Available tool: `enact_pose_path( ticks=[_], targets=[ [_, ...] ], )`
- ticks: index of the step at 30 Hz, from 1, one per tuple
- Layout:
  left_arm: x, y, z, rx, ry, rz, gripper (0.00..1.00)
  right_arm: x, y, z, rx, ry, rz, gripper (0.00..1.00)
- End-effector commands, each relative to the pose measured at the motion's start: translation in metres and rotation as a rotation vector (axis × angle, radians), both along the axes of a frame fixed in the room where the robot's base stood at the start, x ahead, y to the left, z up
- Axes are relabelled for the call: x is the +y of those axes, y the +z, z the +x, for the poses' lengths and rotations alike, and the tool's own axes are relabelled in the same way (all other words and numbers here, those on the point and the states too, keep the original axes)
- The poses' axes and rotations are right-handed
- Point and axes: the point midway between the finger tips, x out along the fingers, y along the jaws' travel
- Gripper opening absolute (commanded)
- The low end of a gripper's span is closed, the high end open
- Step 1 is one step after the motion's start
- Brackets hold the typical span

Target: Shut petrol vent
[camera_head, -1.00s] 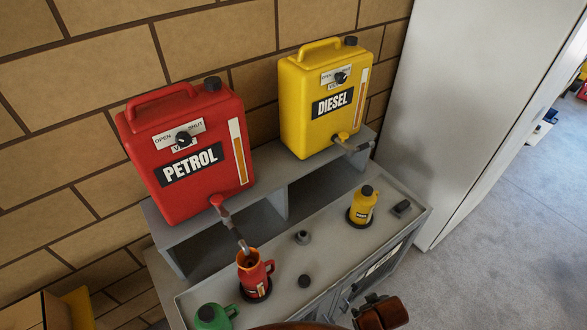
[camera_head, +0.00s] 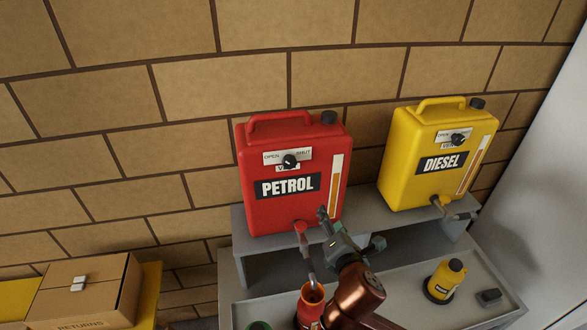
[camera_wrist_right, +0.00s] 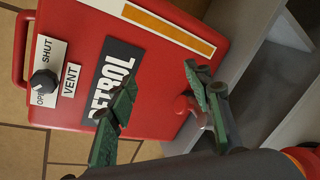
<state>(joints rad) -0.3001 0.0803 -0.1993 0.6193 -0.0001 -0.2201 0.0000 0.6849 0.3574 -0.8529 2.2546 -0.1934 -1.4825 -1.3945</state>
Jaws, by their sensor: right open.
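The red petrol can (camera_head: 262,214) stands on the grey shelf against the brick wall. Its black vent knob (camera_head: 290,161) sits on a white plate marked OPEN at left and SHUT at right. The knob and plate also show in the right wrist view (camera_wrist_right: 44,82); I cannot tell surely which way the knob points. My right gripper (camera_head: 350,228) is open and empty, in front of the can's lower right corner, below and right of the knob. In the wrist view its green fingers (camera_wrist_right: 160,90) spread before the PETROL label and red tap (camera_wrist_right: 184,104). My left gripper is out of view.
The yellow diesel can (camera_head: 402,182) stands to the right on the shelf (camera_head: 370,226). The petrol spout (camera_head: 306,255) hangs over a red jug (camera_head: 312,298), close to my right arm. A small yellow jug (camera_head: 445,280) stands on the bench. A cardboard box (camera_head: 85,290) lies at left.

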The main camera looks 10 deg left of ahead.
Motion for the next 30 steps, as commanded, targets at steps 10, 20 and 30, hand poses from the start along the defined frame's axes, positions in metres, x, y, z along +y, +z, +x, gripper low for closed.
enact_pose_path(
  ticks=[10, 20, 30],
  targets=[
    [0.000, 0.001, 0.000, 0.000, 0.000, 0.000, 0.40, 0.082, 0.121, -0.022, -0.490, 0.206, -0.618, 0.46],
    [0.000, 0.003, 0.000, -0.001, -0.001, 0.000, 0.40, 0.099, 0.134, -0.005, -0.549, 0.217, -0.703, 0.46],
    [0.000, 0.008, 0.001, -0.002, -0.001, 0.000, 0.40, 0.118, 0.134, 0.039, -0.549, 0.218, -0.698, 0.46]
  ],
)
